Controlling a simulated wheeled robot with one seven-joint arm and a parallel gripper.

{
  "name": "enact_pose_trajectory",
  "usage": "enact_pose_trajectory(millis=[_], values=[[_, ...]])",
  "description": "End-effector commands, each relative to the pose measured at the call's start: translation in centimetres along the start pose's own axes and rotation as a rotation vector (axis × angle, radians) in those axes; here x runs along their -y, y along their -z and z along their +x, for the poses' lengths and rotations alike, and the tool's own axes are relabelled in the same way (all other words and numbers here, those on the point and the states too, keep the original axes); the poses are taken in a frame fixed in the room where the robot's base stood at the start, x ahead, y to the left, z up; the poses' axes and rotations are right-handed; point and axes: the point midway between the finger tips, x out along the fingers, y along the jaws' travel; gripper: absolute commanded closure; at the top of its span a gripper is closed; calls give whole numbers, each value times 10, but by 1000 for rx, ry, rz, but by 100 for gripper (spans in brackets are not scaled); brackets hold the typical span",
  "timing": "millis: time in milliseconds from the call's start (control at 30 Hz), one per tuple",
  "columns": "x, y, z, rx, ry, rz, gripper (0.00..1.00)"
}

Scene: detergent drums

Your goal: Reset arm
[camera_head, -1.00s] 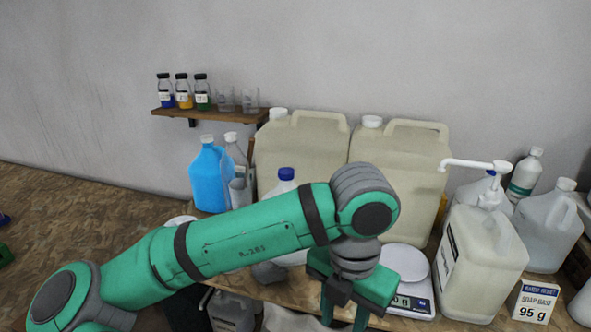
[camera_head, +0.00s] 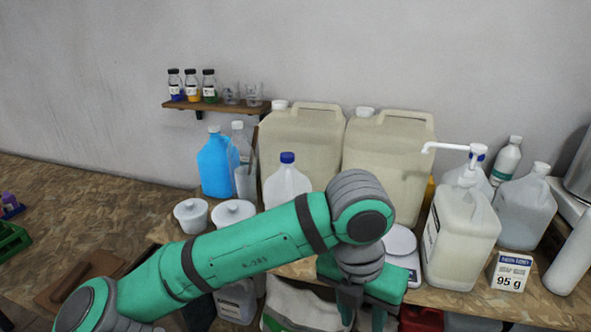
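My green and grey arm reaches across the lower middle of the view. My gripper (camera_head: 362,318) points down in front of the table's front edge, left of the white scale (camera_head: 402,243). Its two green fingers stand apart with a gap between them, and I see nothing held there. The fingertips are at the bottom edge of the picture, so their ends are hard to see. My forearm hides part of the table and the lower part of a clear jug with a blue cap (camera_head: 287,183).
Two large beige drums (camera_head: 300,150) stand against the wall. A blue bottle (camera_head: 217,165) and white tubs (camera_head: 191,215) stand left. A shelf (camera_head: 215,106) holds small bottles. Below are a white sack (camera_head: 290,305) and a red container (camera_head: 420,319).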

Motion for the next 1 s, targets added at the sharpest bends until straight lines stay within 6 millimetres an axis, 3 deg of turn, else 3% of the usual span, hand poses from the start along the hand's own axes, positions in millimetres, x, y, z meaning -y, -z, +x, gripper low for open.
enact_pose_trajectory(millis=[367,700,1000], values=[[51,-45,15,185,268,-157,64],[108,-104,6,375,721,-472,64],[120,-141,-11,450,1125,-800,64]])
